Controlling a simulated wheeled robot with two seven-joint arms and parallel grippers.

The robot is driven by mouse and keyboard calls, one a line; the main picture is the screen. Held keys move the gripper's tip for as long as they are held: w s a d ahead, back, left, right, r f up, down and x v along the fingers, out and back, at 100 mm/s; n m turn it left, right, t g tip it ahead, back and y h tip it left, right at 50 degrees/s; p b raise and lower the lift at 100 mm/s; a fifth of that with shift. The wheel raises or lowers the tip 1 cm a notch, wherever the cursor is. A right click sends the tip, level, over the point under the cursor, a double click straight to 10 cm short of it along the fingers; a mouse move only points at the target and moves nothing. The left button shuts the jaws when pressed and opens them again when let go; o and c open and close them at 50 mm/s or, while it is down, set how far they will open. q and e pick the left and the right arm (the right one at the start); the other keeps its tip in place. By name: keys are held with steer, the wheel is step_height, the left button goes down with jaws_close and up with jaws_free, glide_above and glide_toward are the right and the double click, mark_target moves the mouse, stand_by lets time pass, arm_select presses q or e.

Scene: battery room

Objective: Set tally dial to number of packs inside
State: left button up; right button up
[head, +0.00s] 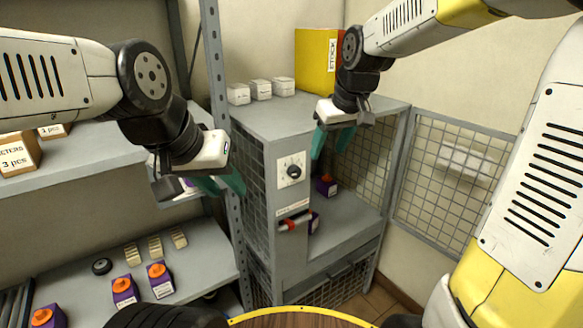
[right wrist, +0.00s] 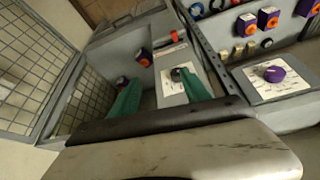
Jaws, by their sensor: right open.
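The tally dial (head: 292,171) is a dark round knob on a white plate on the grey front post of the cage cabinet (head: 262,128). Its pointer is too small to read. Inside, one purple-and-orange pack (head: 326,186) stands on the cabinet floor, and another pack (head: 314,222) is partly hidden by the post. My right gripper (head: 331,148) is open and empty, above and right of the dial, not touching it. In the right wrist view the dial (right wrist: 179,75) shows beside one green finger. My left gripper (head: 218,186) has its fingers apart, left of the cabinet.
The mesh door (head: 455,175) stands open at right. A red handle (head: 294,222) sits below the dial. White boxes (head: 261,89) and a yellow binder (head: 316,60) stand on top. Other packs (head: 160,279) are on the left shelf. A purple knob-like thing (right wrist: 274,74) sits on a white plate.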

steer(key=n, duration=0.2)
glide_toward(298, 170)
steer(key=w+f, duration=0.1)
steer(key=f, duration=0.1)
steer(key=shift+g+y, duration=0.4)
steer(key=x, duration=0.7)
steer(key=shift+w+a, duration=0.1)
steer(key=shift+c, duration=0.3)
jaws_close()
steer(key=shift+m, duration=0.3)
